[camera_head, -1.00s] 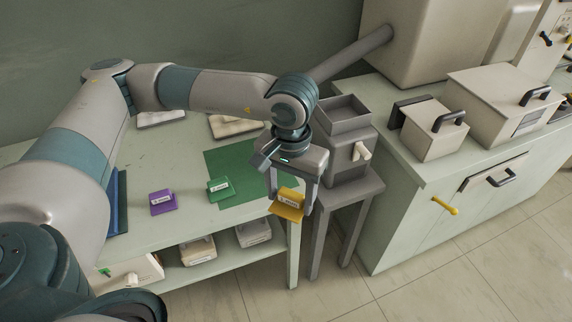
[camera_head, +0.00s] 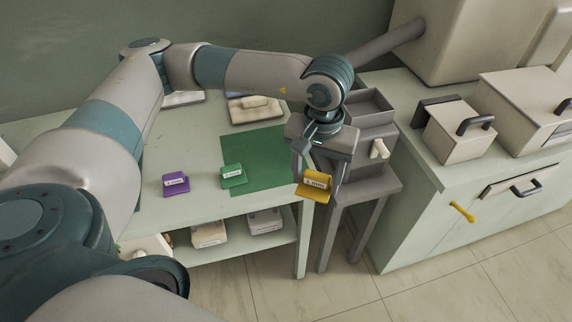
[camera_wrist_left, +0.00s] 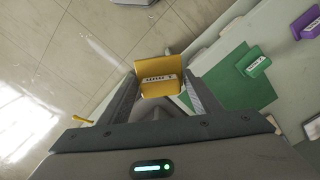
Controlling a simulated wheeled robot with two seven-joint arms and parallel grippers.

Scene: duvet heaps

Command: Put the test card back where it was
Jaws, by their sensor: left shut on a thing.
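The yellow card (camera_head: 314,189), a folded piece with a white label, is held by my left gripper (camera_head: 316,170). In the head view it appears at the front right corner of the table, in front of the grey stand. In the left wrist view the yellow card (camera_wrist_left: 160,66) sits between the two fingers of my left gripper (camera_wrist_left: 161,92), over floor and table edge. A purple card (camera_head: 176,184) and a green card (camera_head: 233,177) of like shape stand on the table, left of the gripper. My right gripper is not in view.
A green mat (camera_head: 262,150) lies on the table (camera_head: 205,205), behind the held card. A grey stand (camera_head: 375,180) with an open-topped box is close to the gripper's right. A counter with lidded boxes (camera_head: 460,135) is farther right. Trays (camera_head: 209,235) sit on the lower shelf.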

